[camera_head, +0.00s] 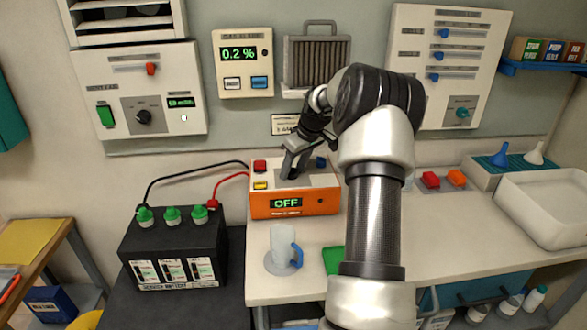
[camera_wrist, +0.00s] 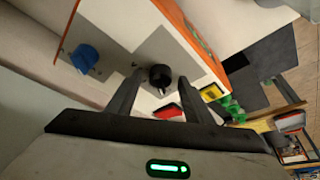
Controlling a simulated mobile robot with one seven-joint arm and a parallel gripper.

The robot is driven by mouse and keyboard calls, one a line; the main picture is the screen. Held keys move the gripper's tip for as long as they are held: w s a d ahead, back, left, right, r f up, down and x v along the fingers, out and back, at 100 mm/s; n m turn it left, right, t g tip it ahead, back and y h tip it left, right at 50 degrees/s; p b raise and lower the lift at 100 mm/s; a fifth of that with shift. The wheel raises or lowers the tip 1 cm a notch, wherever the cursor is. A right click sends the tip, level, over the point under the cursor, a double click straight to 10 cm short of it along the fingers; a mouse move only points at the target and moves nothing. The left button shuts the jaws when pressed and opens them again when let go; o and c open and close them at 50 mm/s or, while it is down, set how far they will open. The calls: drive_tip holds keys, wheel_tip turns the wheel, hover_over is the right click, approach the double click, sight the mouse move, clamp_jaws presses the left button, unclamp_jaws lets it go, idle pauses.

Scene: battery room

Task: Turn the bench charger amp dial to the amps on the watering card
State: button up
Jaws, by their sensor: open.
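The orange bench charger (camera_head: 265,207) sits on the white bench, its display reading OFF. In the wrist view, its grey top plate (camera_wrist: 118,62) carries a black dial (camera_wrist: 160,74) with a light pointer mark and a blue knob (camera_wrist: 84,57). My gripper (camera_wrist: 160,80) is open, with one finger on each side of the black dial; I cannot tell whether they touch it. In the head view my gripper (camera_head: 289,170) points down at the charger top and hides the dial. A small framed card (camera_head: 285,123) on the wall behind is partly covered by my arm; its text is unreadable.
A black battery (camera_head: 175,245) with green caps stands left, joined to the charger by black and red cables. A jug (camera_head: 284,243) with a blue handle stands in front of the charger. Red (camera_wrist: 167,111) and yellow (camera_wrist: 212,91) parts lie close to my fingers.

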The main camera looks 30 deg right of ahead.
drive_tip(key=c, duration=1)
